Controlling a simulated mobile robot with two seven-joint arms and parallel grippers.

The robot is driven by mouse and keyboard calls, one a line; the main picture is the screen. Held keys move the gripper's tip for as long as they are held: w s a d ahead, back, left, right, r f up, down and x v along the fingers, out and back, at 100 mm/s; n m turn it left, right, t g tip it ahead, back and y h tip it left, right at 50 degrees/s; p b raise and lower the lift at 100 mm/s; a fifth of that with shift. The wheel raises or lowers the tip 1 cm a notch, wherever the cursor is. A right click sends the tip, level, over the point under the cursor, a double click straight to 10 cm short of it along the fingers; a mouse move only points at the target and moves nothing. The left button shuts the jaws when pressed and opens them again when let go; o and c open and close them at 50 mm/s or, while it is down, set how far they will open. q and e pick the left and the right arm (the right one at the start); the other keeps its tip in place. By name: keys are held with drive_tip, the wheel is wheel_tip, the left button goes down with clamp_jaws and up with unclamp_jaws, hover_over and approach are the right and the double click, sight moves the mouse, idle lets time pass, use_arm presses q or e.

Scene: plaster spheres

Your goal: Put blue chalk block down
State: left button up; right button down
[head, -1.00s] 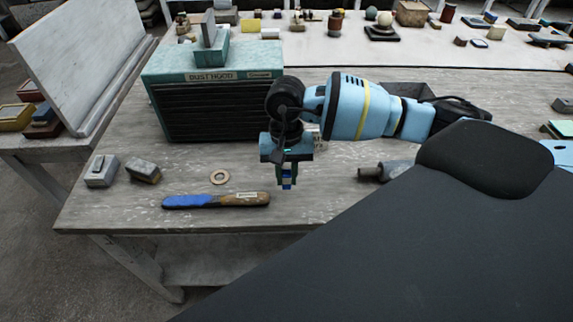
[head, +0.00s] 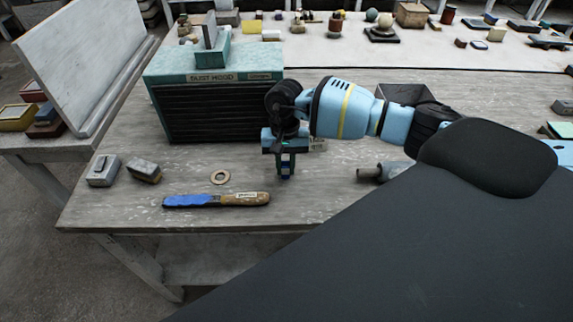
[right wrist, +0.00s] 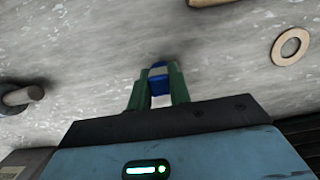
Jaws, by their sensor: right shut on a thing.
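My right gripper (head: 286,172) points down over the workbench (head: 330,205), in front of the teal dust hood. It is shut on the blue chalk block (right wrist: 159,83), which shows between the green fingers in the right wrist view, with a pale band at its end. In the head view the block is small and mostly hidden by the fingers. I cannot tell whether the block touches the bench top. My left gripper is not in view.
A blue-and-brown handled tool (head: 215,200) and a flat ring (head: 220,177) lie left of the gripper. Two small blocks (head: 104,170) (head: 144,171) lie further left. The dust hood (head: 213,110) stands behind. A grey metal cylinder (head: 369,173) lies to the right.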

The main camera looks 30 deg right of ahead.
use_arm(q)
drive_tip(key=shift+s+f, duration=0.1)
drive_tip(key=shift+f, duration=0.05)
use_arm(e)
drive_tip(key=shift+f, duration=0.1)
drive_tip(key=shift+f, duration=0.15)
drive_tip(key=c, duration=1.3)
unclamp_jaws()
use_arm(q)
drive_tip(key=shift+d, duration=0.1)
use_arm(e)
drive_tip(key=shift+r, duration=0.4)
drive_tip(key=shift+w+r, duration=0.1)
drive_tip(key=shift+r, duration=0.25)
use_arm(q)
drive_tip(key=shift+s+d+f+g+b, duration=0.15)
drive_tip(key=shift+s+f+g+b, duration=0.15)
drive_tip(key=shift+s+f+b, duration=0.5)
use_arm(e)
wheel_tip(320, 180, up, 11)
drive_tip(key=w+d, duration=0.1)
drive_tip(key=shift+w, duration=0.15)
